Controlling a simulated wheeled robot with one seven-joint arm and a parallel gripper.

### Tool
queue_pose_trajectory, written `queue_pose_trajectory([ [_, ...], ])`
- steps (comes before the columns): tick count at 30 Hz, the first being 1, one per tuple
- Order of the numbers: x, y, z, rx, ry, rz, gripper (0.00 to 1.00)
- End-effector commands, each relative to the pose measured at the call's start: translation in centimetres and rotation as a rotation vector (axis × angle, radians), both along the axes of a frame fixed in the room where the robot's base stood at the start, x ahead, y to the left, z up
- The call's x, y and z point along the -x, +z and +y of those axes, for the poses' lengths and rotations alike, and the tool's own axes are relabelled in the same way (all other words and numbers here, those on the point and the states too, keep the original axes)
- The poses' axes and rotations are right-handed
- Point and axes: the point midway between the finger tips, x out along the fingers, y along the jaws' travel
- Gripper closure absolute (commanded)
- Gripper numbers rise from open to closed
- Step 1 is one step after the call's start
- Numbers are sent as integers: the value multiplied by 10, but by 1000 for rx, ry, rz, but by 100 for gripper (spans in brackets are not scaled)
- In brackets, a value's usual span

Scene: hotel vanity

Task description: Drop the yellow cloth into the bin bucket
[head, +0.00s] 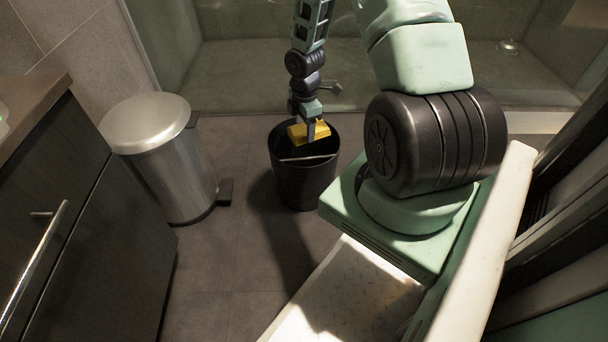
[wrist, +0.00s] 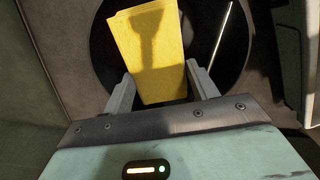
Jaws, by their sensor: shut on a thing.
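The yellow cloth (head: 308,131) is a folded rectangle held by my gripper (head: 312,124). In the wrist view the cloth (wrist: 150,50) sits between the two fingers of my gripper (wrist: 162,90), which are shut on it. The bin bucket (head: 305,185) is a black round open bucket on the floor. In the head view the cloth shows over the bucket's opening. In the wrist view the bucket's dark round opening (wrist: 225,60) lies behind the cloth. A thin light rod-like thing shows across the opening; I cannot tell what it is.
A metal bin with a closed lid (head: 150,122) and a pedal stands left of the bucket. A dark cabinet (head: 75,220) with a bar handle is at the left. A glass shower enclosure (head: 240,75) is behind. Tiled floor (head: 225,250) is clear in front.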

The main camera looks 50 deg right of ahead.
Motion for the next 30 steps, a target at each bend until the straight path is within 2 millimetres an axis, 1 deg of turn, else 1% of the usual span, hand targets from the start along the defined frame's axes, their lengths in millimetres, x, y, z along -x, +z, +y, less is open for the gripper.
queue_pose_trajectory([
  [1,0,-7,0,0,0,-1,60],
  [2,0,-8,0,0,0,-1,60],
  [11,0,-6,0,0,0,0,60],
  [12,0,-6,0,0,0,0,33],
  [14,0,-6,0,0,0,0,17],
  [23,0,-5,0,0,0,0,16],
  [26,0,3,0,0,0,-1,16],
  [29,0,19,0,0,0,-1,16],
  [30,-1,28,0,1,0,-2,16],
])
